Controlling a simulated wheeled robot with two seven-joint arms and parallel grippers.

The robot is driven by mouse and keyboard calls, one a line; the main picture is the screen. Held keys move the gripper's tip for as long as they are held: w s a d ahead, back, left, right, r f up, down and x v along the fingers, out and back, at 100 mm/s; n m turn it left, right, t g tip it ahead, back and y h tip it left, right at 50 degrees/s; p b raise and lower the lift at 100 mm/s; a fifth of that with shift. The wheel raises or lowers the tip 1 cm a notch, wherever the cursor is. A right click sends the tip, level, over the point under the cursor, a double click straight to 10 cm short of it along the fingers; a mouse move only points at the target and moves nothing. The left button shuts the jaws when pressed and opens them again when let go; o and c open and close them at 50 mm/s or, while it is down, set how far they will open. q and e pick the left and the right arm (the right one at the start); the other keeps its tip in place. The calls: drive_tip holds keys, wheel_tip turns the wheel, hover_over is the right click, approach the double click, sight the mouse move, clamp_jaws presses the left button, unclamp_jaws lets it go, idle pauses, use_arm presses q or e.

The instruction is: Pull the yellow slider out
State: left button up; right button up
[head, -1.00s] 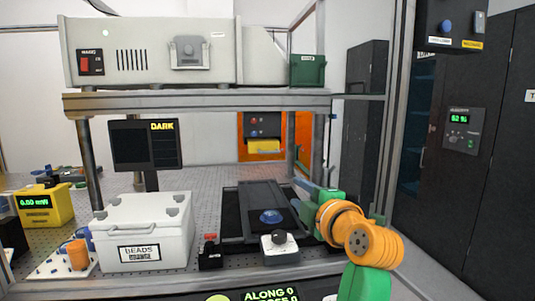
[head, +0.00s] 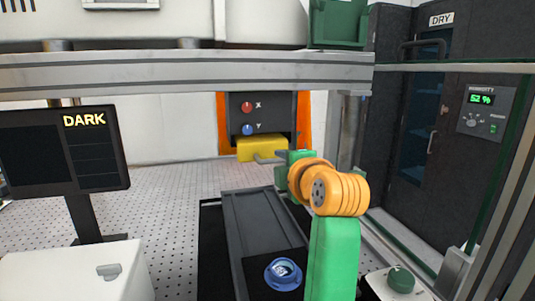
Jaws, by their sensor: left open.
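The yellow slider (head: 250,152) sits under a dark unit (head: 262,112) with a red knob marked X and a blue knob marked Y, in front of an orange panel (head: 305,124). My left gripper (head: 264,158), on a green and orange arm, is open. Its grey fingers overlap the slider's lower right part in the picture. I cannot tell whether they touch it. The slider's lower right edge is partly hidden by the fingers. My right gripper is not in view.
A grey beam (head: 180,72) spans above the perforated table (head: 160,205). A dark stage (head: 258,215) with a blue round part (head: 284,273) lies below the slider. A dark monitor (head: 60,150) reading DARK stands left, above a white box (head: 75,272). A dry cabinet (head: 425,130) stands right.

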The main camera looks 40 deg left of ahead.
sight(276, 161)
use_arm(q)
drive_tip(key=p+x, duration=0.2)
drive_tip(key=x, duration=0.2)
drive_tip(key=shift+w+a+p, duration=0.25)
drive_tip(key=shift+a+p, duration=0.05)
drive_tip(key=shift+a, duration=0.05)
drive_tip(key=shift+w+a+f, duration=0.1)
drive_tip(key=shift+a, duration=0.05)
drive_tip(key=shift+d, duration=0.2)
clamp_jaws()
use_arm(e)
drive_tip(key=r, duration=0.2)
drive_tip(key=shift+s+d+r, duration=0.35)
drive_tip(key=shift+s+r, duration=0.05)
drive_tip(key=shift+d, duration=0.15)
